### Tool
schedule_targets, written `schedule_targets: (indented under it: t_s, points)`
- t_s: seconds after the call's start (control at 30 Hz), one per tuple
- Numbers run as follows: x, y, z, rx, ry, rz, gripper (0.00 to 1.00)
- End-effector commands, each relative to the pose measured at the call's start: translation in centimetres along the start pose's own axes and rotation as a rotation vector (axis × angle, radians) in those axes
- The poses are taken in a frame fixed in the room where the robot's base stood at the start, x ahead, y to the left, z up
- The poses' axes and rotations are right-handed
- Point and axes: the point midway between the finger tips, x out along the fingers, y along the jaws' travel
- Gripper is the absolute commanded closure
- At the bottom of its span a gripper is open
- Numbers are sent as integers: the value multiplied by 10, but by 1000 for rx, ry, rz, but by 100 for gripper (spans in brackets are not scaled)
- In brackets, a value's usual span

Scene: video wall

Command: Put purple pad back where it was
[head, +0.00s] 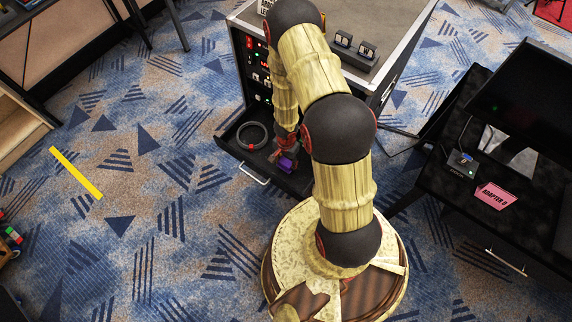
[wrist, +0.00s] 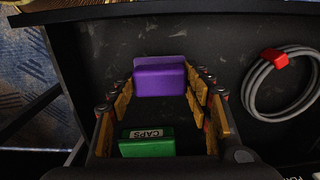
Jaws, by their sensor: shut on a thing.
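The purple pad (wrist: 160,78) is a small purple block with a thin flange along its back edge. My gripper (wrist: 162,84) is shut on it, with a finger on each side. In the head view the purple pad (head: 287,163) shows at the end of my arm, over the open black drawer (head: 293,183) of the cabinet. I cannot tell whether the pad touches the drawer floor. A green block marked CAPS (wrist: 147,146) shows between the fingers in the wrist view, nearer the camera. My gripper (head: 286,153) is partly hidden by my arm in the head view.
A grey cable coil with a red clip (wrist: 282,80) lies in the drawer beside my gripper. The drawer's walls surround this space. A black table (head: 440,180) with a pink ADAPTER B card (head: 497,198) stands at right.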

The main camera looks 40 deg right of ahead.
Motion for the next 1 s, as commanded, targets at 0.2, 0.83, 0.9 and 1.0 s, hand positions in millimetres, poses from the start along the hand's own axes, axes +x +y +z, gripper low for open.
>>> schedule_targets:
  t_s: [0.2, 0.83, 0.9, 1.0]
  points:
    - [31, 1, 0, 1, 0, 0, 71]
    - [29, 1, 1, 0, -1, 1, 33]
    - [29, 1, 0, 0, 0, 1, 33]
    - [29, 1, 0, 0, 0, 1, 33]
